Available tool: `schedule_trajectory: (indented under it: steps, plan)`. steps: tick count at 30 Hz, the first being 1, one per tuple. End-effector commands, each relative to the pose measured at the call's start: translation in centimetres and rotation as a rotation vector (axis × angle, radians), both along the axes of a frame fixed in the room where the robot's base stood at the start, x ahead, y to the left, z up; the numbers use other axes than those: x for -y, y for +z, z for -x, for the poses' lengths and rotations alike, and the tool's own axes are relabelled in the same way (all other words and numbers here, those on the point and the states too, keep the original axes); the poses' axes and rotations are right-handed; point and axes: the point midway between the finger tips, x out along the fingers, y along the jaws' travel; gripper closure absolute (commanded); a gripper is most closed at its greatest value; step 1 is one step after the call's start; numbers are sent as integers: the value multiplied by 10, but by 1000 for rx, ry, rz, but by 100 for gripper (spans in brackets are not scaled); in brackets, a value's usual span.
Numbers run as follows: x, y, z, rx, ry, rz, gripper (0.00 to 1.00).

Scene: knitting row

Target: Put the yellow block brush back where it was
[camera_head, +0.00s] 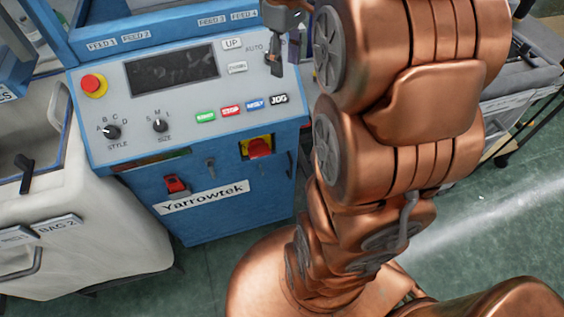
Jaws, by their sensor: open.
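I cannot make out a yellow block brush in the head view. My gripper (285,56) is at the top centre, in front of the right end of the machine's control panel (190,125). Its dark fingers point down and are apart, with nothing visible between them. My copper arm covers much of the centre and right, and hides what lies behind it.
The blue Yarrowtek machine (225,215) carries a dark screen (172,67), a red stop button (92,84), two knobs and several coloured buttons. A red-and-yellow switch (258,147) is on its front. A pale bin (85,245) stands left. Green floor (500,200) shows right.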

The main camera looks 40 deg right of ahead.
Motion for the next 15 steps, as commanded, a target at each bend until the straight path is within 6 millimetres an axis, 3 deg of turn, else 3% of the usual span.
schedule_trajectory:
  steps: [1,6,15]
  plan:
    - [-20,-5,12,-9,-10,0,53]
    - [-73,-26,54,-36,-79,6,53]
    - [-135,-71,142,-80,-201,33,53]
